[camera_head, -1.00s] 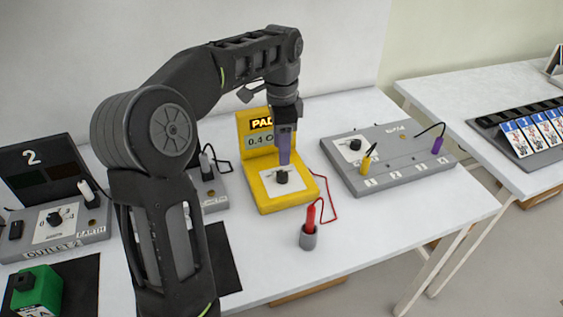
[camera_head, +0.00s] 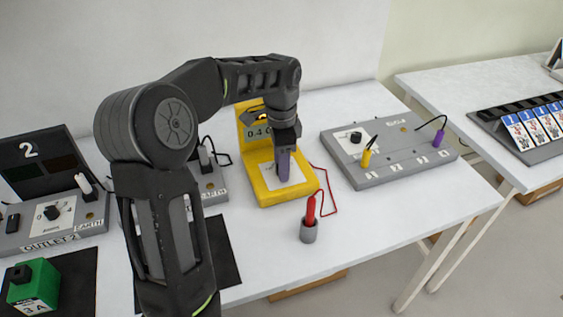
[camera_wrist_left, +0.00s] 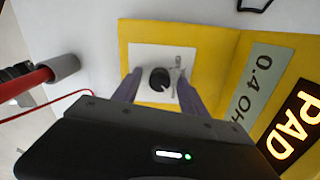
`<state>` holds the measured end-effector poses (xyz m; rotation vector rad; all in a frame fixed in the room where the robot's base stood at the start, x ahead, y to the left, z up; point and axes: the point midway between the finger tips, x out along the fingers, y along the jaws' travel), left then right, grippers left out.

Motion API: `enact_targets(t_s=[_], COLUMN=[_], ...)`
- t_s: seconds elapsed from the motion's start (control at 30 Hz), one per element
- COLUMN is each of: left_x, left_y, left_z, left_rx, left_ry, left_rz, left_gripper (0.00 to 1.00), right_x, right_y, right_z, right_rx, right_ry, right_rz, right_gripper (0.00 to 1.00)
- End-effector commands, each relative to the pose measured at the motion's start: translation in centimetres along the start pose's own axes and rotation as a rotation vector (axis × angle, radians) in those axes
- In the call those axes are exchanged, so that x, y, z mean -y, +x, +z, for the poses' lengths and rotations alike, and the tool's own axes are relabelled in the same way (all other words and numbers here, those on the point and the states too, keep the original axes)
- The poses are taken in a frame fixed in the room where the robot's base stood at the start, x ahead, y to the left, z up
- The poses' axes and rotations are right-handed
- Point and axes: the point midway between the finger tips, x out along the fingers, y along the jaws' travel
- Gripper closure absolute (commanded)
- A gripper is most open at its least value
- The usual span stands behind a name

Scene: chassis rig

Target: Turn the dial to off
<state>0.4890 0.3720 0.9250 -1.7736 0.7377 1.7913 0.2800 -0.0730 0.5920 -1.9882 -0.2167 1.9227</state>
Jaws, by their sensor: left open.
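The yellow tester (camera_head: 268,195) stands on the white table, with an upright panel showing a "0.4 O…" reading. Its black dial (camera_wrist_left: 159,79) sits on a white plate in the left wrist view, with markings beside it. In the head view my gripper hides this dial. My left gripper (camera_head: 283,177) points down over the plate. In the left wrist view its two purple-grey fingers are open, one on each side of the dial. I cannot tell whether they touch it. My right gripper is not in view.
A red probe (camera_head: 310,208) stands in a grey cup (camera_head: 308,234) just right of the tester, its red cable on the table. A grey panel (camera_head: 385,178) with yellow and purple plugs lies further right. Outlet boxes (camera_head: 60,238) and a green block (camera_head: 36,288) are at left.

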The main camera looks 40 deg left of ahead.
Motion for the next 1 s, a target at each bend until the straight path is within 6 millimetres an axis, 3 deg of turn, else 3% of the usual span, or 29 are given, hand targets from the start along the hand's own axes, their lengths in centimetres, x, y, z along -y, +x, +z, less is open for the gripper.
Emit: enact_targets(t_s=[0.17,0.77,1.0], left_x=[0.0,-0.01,-0.02], left_y=[0.0,-0.03,-0.03], left_z=[0.01,0.0,-0.01], left_rx=[0.0,0.0,0.0], left_ry=[0.0,0.0,0.0], left_rz=[0.0,0.0,0.001], left_gripper=[0.51,1.0,1.0], right_x=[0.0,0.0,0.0], right_y=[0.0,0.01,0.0], right_z=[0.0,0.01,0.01], right_rx=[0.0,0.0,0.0], right_ry=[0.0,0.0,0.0], right_rz=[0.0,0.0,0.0], right_gripper=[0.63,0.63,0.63])
